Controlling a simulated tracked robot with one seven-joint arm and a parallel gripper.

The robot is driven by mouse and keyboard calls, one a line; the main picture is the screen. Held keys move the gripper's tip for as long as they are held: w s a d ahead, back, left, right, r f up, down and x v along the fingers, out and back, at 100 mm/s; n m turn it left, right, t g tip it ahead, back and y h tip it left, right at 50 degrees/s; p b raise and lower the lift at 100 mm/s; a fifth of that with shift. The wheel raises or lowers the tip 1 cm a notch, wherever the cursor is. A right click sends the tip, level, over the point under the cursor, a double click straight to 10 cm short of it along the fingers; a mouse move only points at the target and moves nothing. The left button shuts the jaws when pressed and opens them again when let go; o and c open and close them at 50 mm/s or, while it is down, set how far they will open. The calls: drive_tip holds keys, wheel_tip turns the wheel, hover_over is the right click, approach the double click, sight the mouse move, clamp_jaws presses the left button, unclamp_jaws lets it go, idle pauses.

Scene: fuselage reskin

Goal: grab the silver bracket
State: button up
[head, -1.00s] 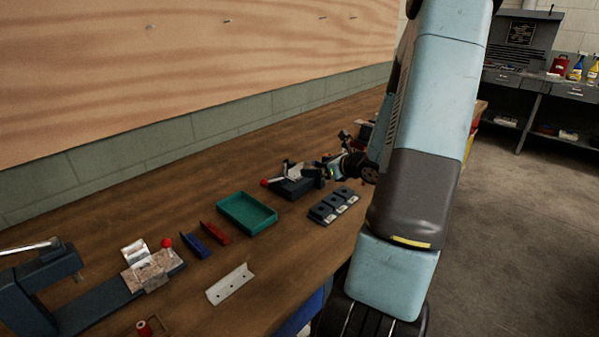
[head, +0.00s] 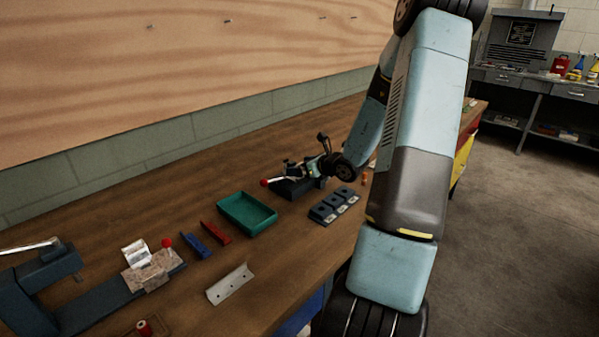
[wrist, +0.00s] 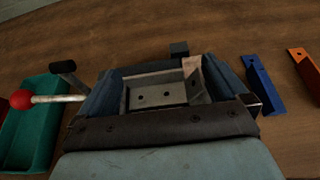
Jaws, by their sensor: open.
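A silver bracket (wrist: 155,95) with holes lies in the dark clamp fixture (head: 290,190) with a red-knobbed handle. In the wrist view it sits between the fingers of my gripper (wrist: 163,80), apparently not gripped. My gripper (head: 314,167) is open, low over this fixture, and largely covers the bracket in the head view. Whether the fingers touch it I cannot tell. Another silver angle piece (head: 230,284) with holes lies on the bench in the foreground, away from my gripper.
A teal tray (head: 247,213) stands left of the fixture. Red (head: 216,232) and blue (head: 196,245) pieces lie beside it. A dark block with several pockets (head: 334,206) is in front. In the wrist view, blue (wrist: 264,86) and orange (wrist: 305,72) brackets lie to the right.

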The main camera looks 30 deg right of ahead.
drive_tip(key=shift+c, duration=0.3)
drive_tip(key=c, duration=0.7)
drive_tip(key=shift+r, duration=0.1)
